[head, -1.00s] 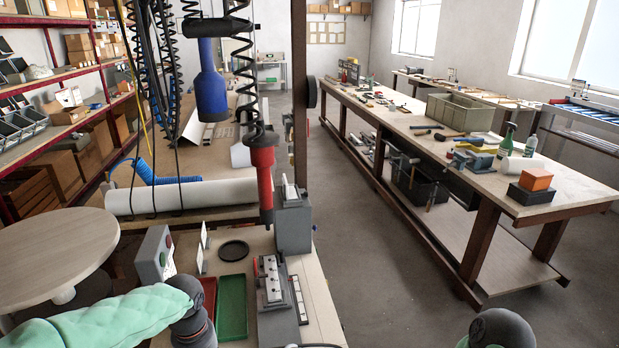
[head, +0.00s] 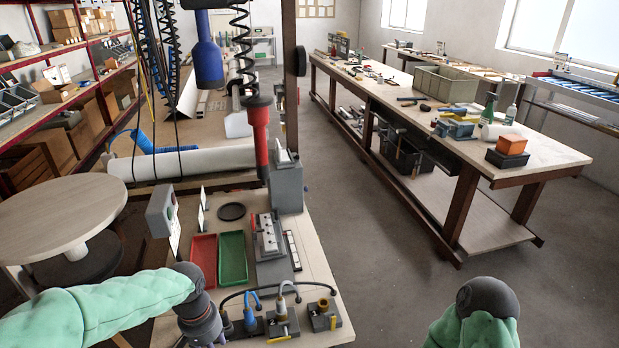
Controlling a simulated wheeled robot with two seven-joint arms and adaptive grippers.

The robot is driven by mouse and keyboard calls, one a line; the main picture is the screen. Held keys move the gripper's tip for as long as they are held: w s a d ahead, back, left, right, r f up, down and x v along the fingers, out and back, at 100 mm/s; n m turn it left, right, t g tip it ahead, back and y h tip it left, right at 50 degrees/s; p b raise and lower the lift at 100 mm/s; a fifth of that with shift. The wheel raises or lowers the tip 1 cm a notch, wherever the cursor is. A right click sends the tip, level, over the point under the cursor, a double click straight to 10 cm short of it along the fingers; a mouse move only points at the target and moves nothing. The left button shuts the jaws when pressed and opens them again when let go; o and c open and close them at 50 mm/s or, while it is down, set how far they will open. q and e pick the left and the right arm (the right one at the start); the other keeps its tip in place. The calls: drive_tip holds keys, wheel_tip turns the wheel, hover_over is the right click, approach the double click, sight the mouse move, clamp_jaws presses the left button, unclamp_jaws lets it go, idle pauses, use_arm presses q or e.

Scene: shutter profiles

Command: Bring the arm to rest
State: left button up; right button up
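My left arm, in a green padded sleeve, comes in from the left of the head view, and its dark wrist reaches down over the near left edge of the wooden workbench (head: 318,268). The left gripper is not visible; it is hidden below the wrist or out of frame. My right arm, also in a green sleeve, shows only as a rounded dark joint at the bottom right, over open floor. The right gripper is out of view.
On the bench are a red tray (head: 203,262), a green tray (head: 232,258), a black dish (head: 231,212), a grey fixture (head: 268,240) and blocks with hoses (head: 282,322). A red screwdriver (head: 260,138) hangs above. A round table (head: 60,215) stands left.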

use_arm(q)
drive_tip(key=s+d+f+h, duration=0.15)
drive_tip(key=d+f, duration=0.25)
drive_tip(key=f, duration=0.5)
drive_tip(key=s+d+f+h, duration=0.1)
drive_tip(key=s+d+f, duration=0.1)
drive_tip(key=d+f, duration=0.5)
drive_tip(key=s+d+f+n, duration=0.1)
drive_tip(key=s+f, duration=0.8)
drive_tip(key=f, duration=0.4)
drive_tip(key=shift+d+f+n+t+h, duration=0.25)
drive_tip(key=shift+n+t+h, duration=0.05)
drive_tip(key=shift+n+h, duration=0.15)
